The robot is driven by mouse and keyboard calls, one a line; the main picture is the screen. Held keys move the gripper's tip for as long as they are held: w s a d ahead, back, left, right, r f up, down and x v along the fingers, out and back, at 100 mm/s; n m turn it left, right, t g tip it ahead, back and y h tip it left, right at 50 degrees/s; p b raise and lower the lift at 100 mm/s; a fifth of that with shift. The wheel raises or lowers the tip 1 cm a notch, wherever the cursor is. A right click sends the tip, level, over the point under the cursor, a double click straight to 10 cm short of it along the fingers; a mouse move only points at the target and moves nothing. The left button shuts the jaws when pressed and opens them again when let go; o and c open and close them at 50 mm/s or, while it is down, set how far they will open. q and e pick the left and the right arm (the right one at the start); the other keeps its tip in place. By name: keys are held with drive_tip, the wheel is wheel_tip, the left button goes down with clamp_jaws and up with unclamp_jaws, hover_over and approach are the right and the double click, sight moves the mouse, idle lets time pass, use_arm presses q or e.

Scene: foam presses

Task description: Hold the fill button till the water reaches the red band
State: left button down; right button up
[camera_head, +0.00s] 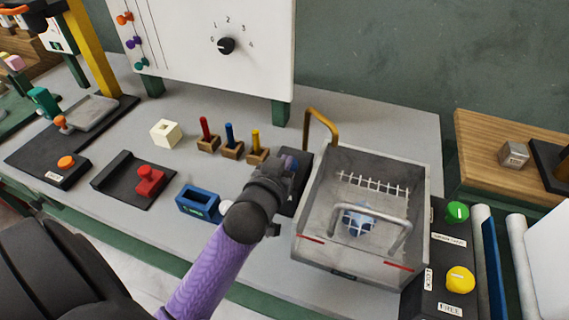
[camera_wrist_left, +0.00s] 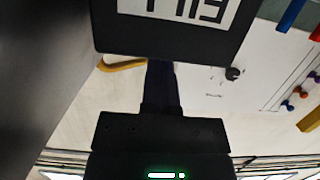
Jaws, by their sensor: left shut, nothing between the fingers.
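The grey basin (camera_head: 418,190) stands right of centre in the head view, with a brass spout (camera_head: 322,120) behind its left corner. My left gripper (camera_head: 289,163) is shut and empty at this box. It hides the button, so contact cannot be told. My right gripper is out of view.
Right of the basin are a green button (camera_head: 457,211) and a yellow button (camera_head: 460,279). A white dial board (camera_head: 205,60) stands behind.

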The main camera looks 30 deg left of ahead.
use_arm(q)
drive_tip(key=shift+f+b, duration=0.3)
drive_tip(key=shift+f, duration=0.65)
drive_tip(key=shift+s+f, duration=0.1)
drive_tip(key=shift+f, duration=0.3)
idle(1.7)
idle(4.2)
wheel_tip(320, 180, up, 6)
drive_tip(key=p, duration=0.5)
drive_tip(key=shift+p, duration=0.4)
drive_tip(key=shift+s+d+f, duration=0.15)
drive_tip(key=shift+s+d, duration=0.05)
drive_tip(key=shift+s, duration=0.4)
drive_tip(key=shift+s+d+f, duration=0.15)
drive_tip(key=shift+s, duration=0.45)
drive_tip(key=v, duration=0.7)
drive_tip(key=shift+s, duration=0.25)
